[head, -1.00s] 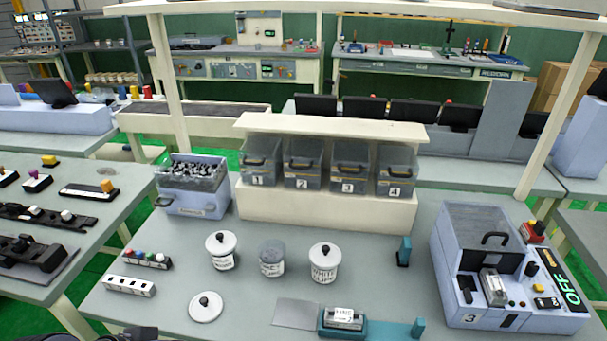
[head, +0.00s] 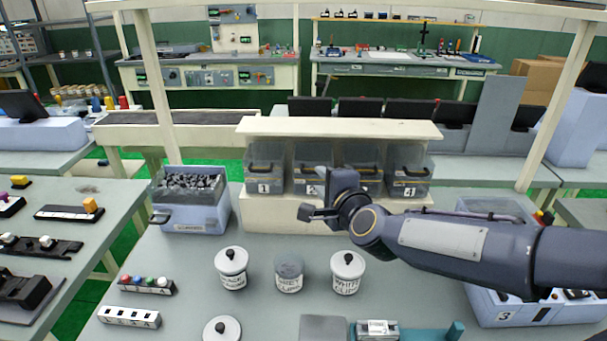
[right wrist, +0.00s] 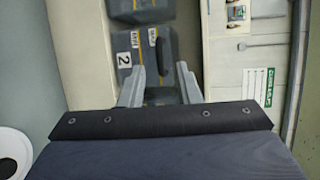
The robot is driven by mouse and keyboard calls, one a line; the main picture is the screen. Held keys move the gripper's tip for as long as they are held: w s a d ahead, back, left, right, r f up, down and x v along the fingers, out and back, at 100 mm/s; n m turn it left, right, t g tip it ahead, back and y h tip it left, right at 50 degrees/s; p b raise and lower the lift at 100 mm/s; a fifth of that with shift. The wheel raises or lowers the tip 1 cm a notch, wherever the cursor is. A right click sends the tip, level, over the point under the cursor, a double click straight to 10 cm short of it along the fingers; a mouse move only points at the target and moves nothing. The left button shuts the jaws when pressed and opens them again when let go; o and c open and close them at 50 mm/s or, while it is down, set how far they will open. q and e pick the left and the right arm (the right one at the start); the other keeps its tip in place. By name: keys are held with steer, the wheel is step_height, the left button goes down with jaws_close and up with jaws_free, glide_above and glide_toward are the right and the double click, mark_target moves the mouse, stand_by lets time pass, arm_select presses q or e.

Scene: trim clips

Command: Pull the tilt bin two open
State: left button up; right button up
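Tilt bin two (head: 303,180) is a grey translucent bin with a "2" label, second from the left in the row of bins. It looks shut, though my right gripper (head: 314,197) partly covers it in the head view. In the right wrist view, the bin's dark front with the "2" label (right wrist: 124,59) and its dark handle (right wrist: 163,57) are close ahead. My right gripper (right wrist: 161,70) has its two fingers spread, with the handle seen between or just beyond them. Whether they touch it I cannot tell. My left gripper is out of view.
Bins one (head: 264,172) and four (head: 408,176) flank the row; my arm partly hides bin three. A cream shelf board (head: 340,127) overhangs the bins. Lidded jars (head: 231,266) stand on the table in front. A grey-filled blue bin (head: 190,212) is at left.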

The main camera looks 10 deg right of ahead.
mark_target(312, 173)
steer(key=x, duration=0.5)
steer(key=shift+w+p, duration=0.25)
steer(key=shift+p, duration=0.15)
jaws_close()
